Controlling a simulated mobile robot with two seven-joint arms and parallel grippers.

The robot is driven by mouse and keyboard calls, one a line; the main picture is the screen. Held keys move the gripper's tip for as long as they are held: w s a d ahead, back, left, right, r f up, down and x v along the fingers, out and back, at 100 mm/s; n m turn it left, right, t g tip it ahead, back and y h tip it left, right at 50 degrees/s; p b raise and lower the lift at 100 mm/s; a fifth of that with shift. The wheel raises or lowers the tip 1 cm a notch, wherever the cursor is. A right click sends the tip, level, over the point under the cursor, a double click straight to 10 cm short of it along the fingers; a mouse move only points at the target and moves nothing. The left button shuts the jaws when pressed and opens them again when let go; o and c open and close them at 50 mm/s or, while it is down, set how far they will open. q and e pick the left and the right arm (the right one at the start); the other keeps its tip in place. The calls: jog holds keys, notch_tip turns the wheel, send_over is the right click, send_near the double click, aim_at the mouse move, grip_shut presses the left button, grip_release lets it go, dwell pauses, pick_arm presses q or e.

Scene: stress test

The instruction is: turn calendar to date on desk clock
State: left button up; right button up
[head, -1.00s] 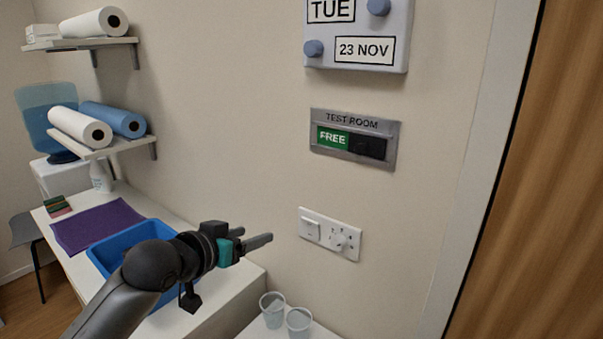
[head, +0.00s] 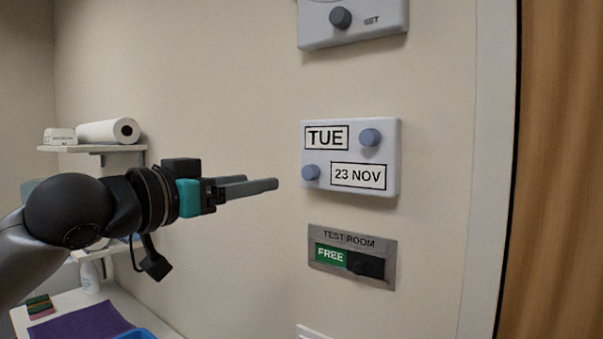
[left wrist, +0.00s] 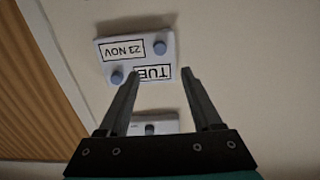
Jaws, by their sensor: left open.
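The wall calendar (head: 349,153) is a pale grey block showing TUE and 23 NOV. One blue-grey knob (head: 370,137) is beside TUE and another knob (head: 311,172) is left of the date window. Above it hangs a grey unit (head: 352,22) with a dark knob and the word SET, cut off by the top edge; its face is not visible. My left gripper (head: 276,184) is open and empty, left of the calendar and apart from it. In the left wrist view the calendar (left wrist: 135,50) appears upside down beyond the fingertips (left wrist: 161,72). My right gripper is not in view.
A TEST ROOM sign (head: 352,256) with a FREE slider is below the calendar. A wooden door (head: 558,170) and its pale frame stand at the right. A shelf (head: 95,149) with a paper roll is at the left.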

aim_at(307, 174)
pick_arm(q)
jog(key=p+x, duration=0.3)
jog(key=x, duration=1)
jog(key=shift+w+d, duration=0.2)
grip_shut()
